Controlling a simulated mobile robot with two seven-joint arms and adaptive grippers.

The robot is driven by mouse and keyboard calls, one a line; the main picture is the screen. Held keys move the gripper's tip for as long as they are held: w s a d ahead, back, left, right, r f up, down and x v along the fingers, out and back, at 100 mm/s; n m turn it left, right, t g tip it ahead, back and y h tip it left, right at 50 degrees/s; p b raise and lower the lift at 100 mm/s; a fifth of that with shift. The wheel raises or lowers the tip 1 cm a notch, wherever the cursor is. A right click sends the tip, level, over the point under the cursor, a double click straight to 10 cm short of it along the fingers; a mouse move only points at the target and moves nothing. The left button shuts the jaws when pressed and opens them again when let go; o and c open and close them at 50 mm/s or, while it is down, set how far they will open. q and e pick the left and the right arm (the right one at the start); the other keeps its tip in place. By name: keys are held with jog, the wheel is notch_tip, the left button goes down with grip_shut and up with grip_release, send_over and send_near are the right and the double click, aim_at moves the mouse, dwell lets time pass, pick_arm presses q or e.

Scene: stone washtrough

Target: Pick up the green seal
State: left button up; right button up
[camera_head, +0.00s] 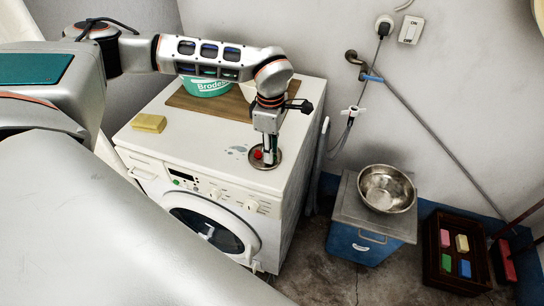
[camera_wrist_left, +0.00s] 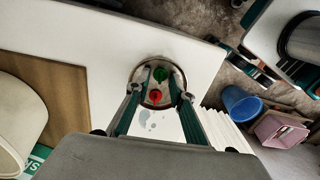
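The green seal (camera_wrist_left: 160,74) lies in a round shallow dish (camera_wrist_left: 172,64) beside a red seal (camera_wrist_left: 155,97), in the left wrist view. The dish (camera_head: 277,161) sits on the front right corner of the white washing machine's top. My left gripper (camera_wrist_left: 166,88) points down over the dish with its fingers apart, one on each side of the seals, and nothing is visibly held. In the head view my left gripper (camera_head: 269,153) hides the green seal; the red seal (camera_head: 257,154) shows at its left. How close the fingertips are to the green seal is unclear. My right gripper is not in view.
The washing machine (camera_head: 190,143) also bears a yellow block (camera_head: 149,123), a wooden board (camera_head: 190,101) and a green tub (camera_head: 206,88). To its right are a blue box (camera_head: 351,240) with a metal bowl (camera_head: 387,180) and a crate (camera_head: 431,276). Water spots lie left of the dish.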

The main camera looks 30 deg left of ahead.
pick_arm(q)
grip_shut()
jog(key=shift+r, duration=0.1)
